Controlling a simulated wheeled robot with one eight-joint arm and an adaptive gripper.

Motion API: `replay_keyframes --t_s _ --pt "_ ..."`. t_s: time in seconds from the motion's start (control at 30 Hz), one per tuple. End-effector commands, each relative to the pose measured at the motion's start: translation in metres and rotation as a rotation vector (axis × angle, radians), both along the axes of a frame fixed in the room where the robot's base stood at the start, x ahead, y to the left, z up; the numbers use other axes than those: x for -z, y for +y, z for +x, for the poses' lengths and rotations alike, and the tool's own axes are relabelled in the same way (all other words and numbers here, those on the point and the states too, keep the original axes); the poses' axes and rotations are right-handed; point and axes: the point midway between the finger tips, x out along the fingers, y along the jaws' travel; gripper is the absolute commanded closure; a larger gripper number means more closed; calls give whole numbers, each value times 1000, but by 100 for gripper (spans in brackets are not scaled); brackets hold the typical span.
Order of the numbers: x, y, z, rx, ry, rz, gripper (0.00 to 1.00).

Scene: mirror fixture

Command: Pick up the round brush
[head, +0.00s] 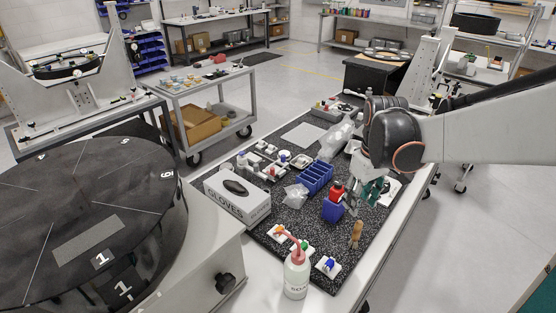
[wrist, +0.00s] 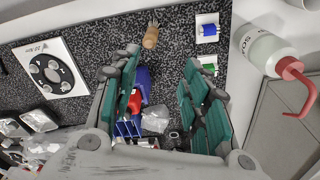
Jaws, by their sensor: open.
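The round brush (head: 356,233) has a tan wooden body and dark bristles. It is on the speckled black mat (head: 300,262) near the right edge in the head view. In the wrist view the round brush (wrist: 151,37) shows beyond the fingertips, roughly between them and apart from them. My gripper (head: 370,190) is above the mat, farther back than the brush. In the wrist view my gripper (wrist: 163,66) has its green-padded fingers spread wide, with nothing held between them.
A white squeeze bottle (head: 296,274) with a red spout stands at the table's front. A gloves box (head: 238,199) and blue divided bins (head: 317,177) are farther left. Mat around the brush is mostly clear.

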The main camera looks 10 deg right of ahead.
Motion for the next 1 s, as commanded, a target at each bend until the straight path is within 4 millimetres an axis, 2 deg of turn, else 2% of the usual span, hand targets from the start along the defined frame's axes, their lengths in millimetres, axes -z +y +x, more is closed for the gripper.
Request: replay_keyframes --t_s 0.1,0.23,0.63,1.0 --pt "8 -19 4 9 36 9 58" --pt "16 -27 4 10 54 15 58" --pt "84 -26 5 9 57 15 58" --pt "109 -24 5 8 56 15 58"
